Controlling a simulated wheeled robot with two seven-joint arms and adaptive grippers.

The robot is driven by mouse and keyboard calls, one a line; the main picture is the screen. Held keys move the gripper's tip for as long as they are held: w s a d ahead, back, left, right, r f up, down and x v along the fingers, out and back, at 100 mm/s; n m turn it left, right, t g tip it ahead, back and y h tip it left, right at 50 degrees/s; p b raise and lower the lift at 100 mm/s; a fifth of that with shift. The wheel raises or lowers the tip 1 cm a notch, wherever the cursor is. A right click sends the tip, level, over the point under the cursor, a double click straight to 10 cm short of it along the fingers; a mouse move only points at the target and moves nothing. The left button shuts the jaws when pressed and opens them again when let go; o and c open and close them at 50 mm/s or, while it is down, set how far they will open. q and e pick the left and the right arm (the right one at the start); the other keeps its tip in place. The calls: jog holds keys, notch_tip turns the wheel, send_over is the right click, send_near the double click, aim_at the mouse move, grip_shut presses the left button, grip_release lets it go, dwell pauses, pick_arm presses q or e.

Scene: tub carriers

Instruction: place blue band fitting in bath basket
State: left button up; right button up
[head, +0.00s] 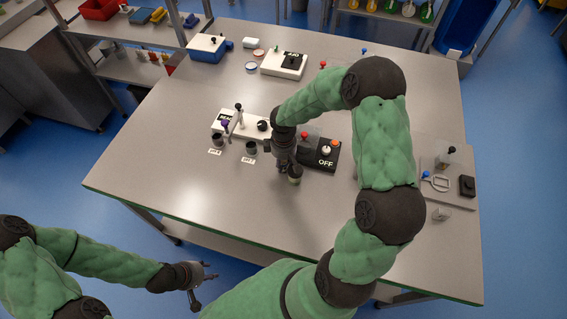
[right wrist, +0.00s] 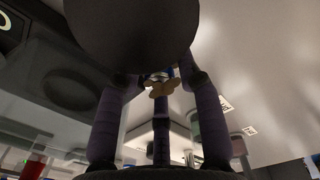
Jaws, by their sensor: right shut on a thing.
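My right gripper (head: 292,168) is low over the middle of the table. It is shut on a fitting (head: 295,175) with a dark round end. In the right wrist view the dark round end (right wrist: 132,30) fills the top, and a small blue and tan part (right wrist: 162,80) shows between the fingers. The gripper hides much of the fitting. My left gripper (head: 205,279) is open and empty, off the table's front left edge. I cannot tell for sure which thing is the bath basket.
A black box marked OFF (head: 324,163) is just right of the gripper. A white unit with upright knobbed handles (head: 228,126) and two dark cups (head: 217,140) stand left. A grey tray (head: 455,196) is at the right. The table (head: 190,195) is clear at front left.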

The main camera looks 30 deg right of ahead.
jog(key=shift+f, duration=0.3)
jog(key=shift+f, duration=0.2)
jog(key=o, duration=1.2)
jog(key=shift+r, duration=0.15)
